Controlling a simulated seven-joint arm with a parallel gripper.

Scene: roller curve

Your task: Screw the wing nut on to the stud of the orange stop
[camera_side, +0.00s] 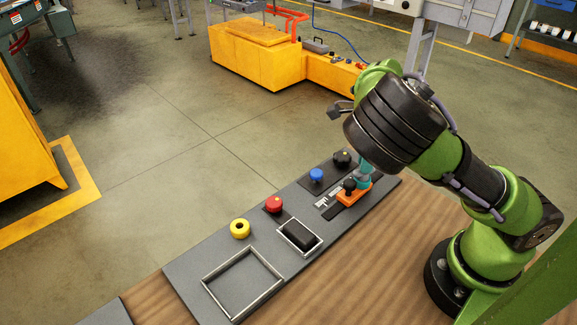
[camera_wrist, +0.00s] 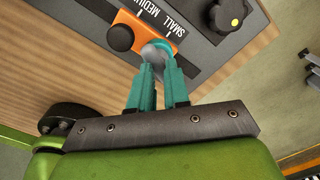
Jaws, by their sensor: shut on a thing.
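The orange stop (camera_side: 358,195) sits on the grey panel beside the size-label strip, with a black knob (camera_side: 349,184) on it. In the wrist view the orange stop (camera_wrist: 140,26) and its black knob (camera_wrist: 122,38) show just beyond my fingertips. My gripper (camera_side: 363,178) has teal fingers pointing down over the stop's right end. In the wrist view, my gripper (camera_wrist: 156,68) is shut on a small greyish rounded piece (camera_wrist: 152,53), apparently the wing nut, at the edge of the stop. The stud is hidden, and I cannot tell whether the nut touches it.
Black (camera_side: 342,158), blue (camera_side: 316,175), red (camera_side: 273,204) and yellow (camera_side: 239,228) knobs line the panel's far side. A black block (camera_side: 299,234) lies in a small frame. A larger empty frame (camera_side: 205,285) is nearer. The label strip (camera_wrist: 160,22) reads SMALL, MEDIUM.

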